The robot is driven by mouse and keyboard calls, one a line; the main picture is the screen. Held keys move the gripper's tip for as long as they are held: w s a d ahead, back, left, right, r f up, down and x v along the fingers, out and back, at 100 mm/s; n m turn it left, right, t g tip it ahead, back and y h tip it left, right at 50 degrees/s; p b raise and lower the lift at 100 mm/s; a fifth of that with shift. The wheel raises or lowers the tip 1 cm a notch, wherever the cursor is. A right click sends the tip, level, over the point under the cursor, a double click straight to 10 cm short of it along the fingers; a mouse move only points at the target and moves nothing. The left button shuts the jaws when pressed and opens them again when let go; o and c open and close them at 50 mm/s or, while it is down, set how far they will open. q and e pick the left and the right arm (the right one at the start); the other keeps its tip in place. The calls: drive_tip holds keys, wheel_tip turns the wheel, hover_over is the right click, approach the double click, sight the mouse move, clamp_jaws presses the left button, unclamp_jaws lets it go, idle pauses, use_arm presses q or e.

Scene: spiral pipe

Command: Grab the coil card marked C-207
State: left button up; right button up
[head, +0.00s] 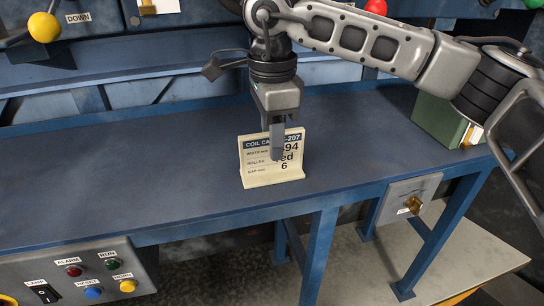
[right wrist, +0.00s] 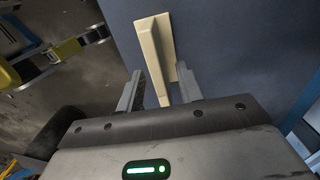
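The coil card (head: 259,167) is a cream card on a stand with a blue header, upright on the blue bench. Its header reads "COIL CA…-207", partly covered by a finger. My right gripper (head: 277,150) points down over the card, with one finger in front of its face. In the right wrist view, the card (right wrist: 160,50) shows from above as a cream upright on a base. There, the right gripper (right wrist: 160,78) is open, its two fingers apart with the card's near end between them. I cannot tell whether either finger touches it. My left gripper is out of view.
The blue bench (head: 130,185) is clear left of the card. A green box (head: 442,120) stands at its right end. A control panel (head: 75,275) with several buttons sits at front left. A yellow knob (head: 43,27) is at upper left.

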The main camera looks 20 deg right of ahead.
drive_tip(key=shift+f, duration=1.15)
clamp_jaws()
